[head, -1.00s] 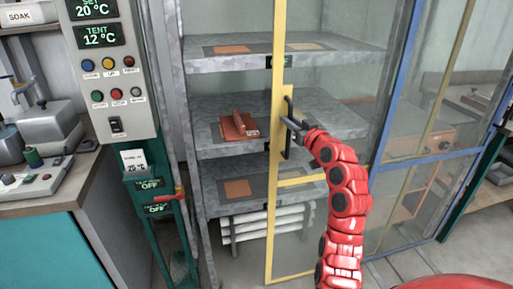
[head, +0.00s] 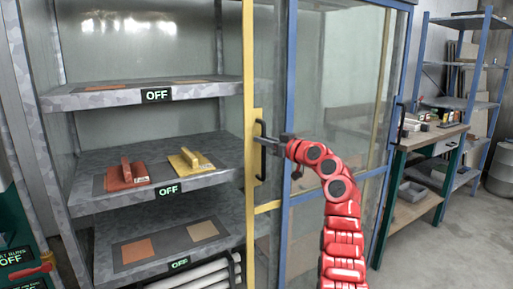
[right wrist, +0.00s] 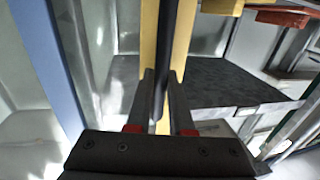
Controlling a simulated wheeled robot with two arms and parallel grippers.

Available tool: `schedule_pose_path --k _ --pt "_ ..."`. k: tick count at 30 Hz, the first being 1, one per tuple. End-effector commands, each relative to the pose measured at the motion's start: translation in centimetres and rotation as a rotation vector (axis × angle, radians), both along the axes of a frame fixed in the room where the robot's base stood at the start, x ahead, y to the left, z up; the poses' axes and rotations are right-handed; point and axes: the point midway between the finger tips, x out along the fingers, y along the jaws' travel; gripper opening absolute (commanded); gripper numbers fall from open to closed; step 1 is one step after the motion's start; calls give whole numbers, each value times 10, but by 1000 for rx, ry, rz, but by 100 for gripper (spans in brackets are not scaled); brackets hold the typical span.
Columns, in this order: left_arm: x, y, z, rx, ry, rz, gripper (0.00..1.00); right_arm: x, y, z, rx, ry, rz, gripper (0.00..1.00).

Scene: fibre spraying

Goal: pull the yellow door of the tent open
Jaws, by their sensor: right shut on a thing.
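My right gripper (head: 268,139) is shut on this handle. In the right wrist view the two fingers (right wrist: 161,100) stand on either side of the dark handle (right wrist: 171,25), in front of the yellow frame (right wrist: 149,30). My left gripper is not in view.
Left of the door, the open shelves hold a red float (head: 126,174) and a yellow float (head: 191,160). A blue-framed glass panel (head: 335,95) stands behind my right arm. A green workbench (head: 405,215) and a blue rack (head: 486,75) stand at the right.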

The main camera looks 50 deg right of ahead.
Motion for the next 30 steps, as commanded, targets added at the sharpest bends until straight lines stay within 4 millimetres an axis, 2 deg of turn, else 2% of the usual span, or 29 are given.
schedule_pose_path --k 16,17,21,30 --pt "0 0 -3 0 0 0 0 -1 -7 0 -1 -1 0 0" --pt "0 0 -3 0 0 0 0 -1 -7 0 -1 -1 0 25" --pt "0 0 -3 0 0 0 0 -1 -6 0 -1 -1 0 50" --pt "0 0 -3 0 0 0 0 -2 -7 0 -1 -1 0 50"
